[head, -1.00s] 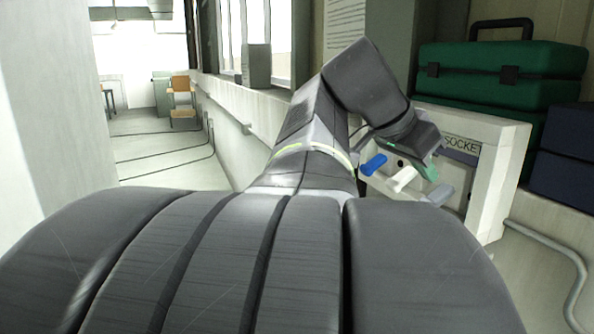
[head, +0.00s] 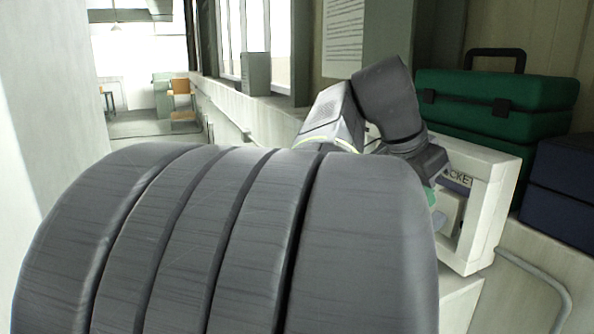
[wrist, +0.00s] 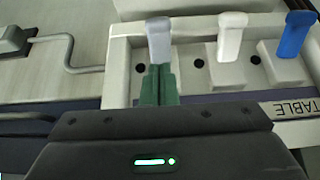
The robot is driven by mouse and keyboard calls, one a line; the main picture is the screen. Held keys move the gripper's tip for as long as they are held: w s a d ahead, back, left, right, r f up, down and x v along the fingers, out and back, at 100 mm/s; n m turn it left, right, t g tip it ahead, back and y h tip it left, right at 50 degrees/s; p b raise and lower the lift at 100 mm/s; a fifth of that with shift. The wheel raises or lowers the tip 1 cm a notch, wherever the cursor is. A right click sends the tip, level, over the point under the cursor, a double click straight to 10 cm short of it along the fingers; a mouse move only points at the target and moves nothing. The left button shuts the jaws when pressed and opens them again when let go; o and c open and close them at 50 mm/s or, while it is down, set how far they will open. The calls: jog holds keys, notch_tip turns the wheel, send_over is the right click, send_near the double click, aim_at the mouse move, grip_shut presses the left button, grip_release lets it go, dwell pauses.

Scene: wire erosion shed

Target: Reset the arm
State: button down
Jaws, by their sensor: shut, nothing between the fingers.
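My gripper (wrist: 158,72) shows in the wrist view with its green fingers together and nothing between them. The fingertips are at the lower end of a grey lever (wrist: 159,38); I cannot tell whether they touch it. A white lever (wrist: 231,36) and a blue lever (wrist: 296,34) stand to the right on the same pale panel (wrist: 118,62). In the head view my arm covers most of the panel; its white frame (head: 483,220) shows at the right. A bit of my gripper's green (head: 430,196) shows beside it.
A green case (head: 500,100) stands behind the panel, with dark blue boxes (head: 565,180) to its right. A grey pipe (head: 545,275) runs along the wall below. A chair (head: 181,98) stands far back left.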

jog(key=shift+a+f+h+b, duration=0.25)
jog(key=shift+f+b, duration=0.2)
jog(key=shift+b, duration=0.6)
jog(key=h+b, duration=0.1)
jog(key=b, duration=0.1)
jog(key=f+t+h+b, duration=0.1)
jog(key=b, duration=0.2)
jog(key=shift+s+a, duration=0.2)
